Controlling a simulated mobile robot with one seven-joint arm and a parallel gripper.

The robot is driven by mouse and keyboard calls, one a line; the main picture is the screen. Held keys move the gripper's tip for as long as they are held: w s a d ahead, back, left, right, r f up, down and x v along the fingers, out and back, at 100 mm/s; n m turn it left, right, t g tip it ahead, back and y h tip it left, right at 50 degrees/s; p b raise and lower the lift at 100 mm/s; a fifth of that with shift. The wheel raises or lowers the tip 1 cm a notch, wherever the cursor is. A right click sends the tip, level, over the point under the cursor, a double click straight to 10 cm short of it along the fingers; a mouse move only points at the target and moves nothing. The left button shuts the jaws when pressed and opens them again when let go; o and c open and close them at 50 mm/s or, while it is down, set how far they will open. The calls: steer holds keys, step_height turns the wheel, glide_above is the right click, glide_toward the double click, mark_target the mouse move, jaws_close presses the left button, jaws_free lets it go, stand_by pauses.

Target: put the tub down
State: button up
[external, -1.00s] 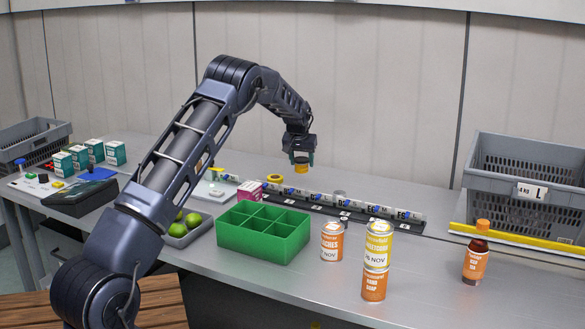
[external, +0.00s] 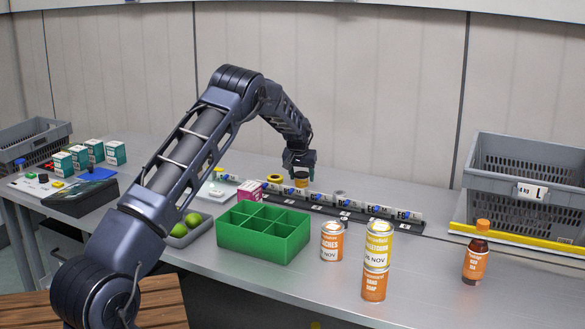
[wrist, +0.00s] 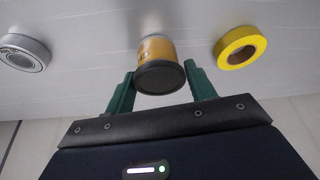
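The tub (external: 301,183) is small and orange-yellow. In the wrist view the tub (wrist: 157,50) shows its dark round lid towards me. My gripper (external: 300,170) points down over it, behind the row of labelled white tubes. The tub looks upright and is low over the back of the bench. Its base is hidden behind the tubes, so I cannot tell whether it touches the bench.
A yellow tape roll (wrist: 242,47) and a grey roll (wrist: 24,52) lie on either side of the tub. The labelled tubes (external: 345,201) lie in a dark rack in front. A green divided box (external: 262,246), cans (external: 332,241) and a grey crate (external: 520,205) stand nearer or to the right.

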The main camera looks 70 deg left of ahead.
steer(key=o, duration=0.3)
steer(key=shift+r, duration=0.1)
steer(key=v, duration=1.2)
steer(key=shift+w+r, duration=0.1)
steer(key=shift+r, duration=0.05)
